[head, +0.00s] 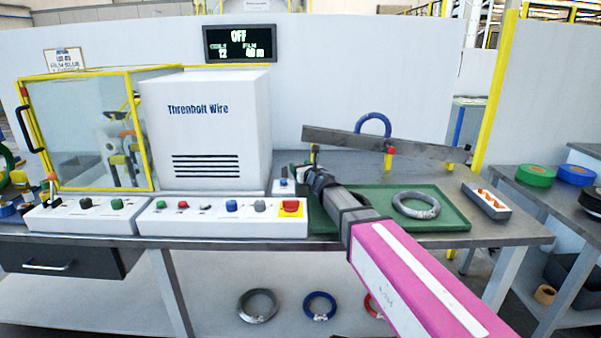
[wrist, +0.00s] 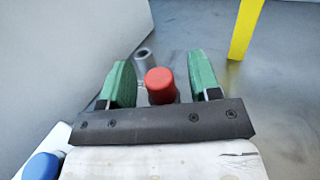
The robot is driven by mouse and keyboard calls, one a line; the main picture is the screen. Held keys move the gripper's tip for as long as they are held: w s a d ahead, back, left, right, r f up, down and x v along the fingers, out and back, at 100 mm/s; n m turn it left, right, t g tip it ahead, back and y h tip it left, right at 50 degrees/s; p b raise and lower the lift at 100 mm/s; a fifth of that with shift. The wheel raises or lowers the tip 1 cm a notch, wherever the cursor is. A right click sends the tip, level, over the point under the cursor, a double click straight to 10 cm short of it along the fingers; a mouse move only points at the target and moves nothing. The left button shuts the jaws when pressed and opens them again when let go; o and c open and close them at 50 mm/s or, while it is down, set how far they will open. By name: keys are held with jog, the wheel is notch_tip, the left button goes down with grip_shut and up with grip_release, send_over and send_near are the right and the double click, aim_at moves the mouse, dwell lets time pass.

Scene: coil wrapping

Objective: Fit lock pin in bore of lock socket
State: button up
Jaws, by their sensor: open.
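In the wrist view a red-capped piece (wrist: 160,86), which looks like the lock pin's head, stands between the two green fingers of my gripper (wrist: 160,84). The fingers are open, with a gap visible on each side of the cap. A short grey tube with a dark round opening (wrist: 143,57), apparently the lock socket, shows just beyond the cap and slightly left. The pin's shaft is hidden under the cap. In the head view my gripper (head: 313,178) is low over the bench by the green tray's left end, and I cannot make out pin or socket there.
A green tray (head: 455,215) holds a grey coil (head: 416,205). A long metal bar (head: 345,139) with a blue coil (head: 373,122) stands behind. The white wire machine (head: 205,125) and control panel (head: 222,217) are left. A small tray (head: 486,201) sits right.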

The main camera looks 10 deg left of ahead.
jog(key=c, duration=1)
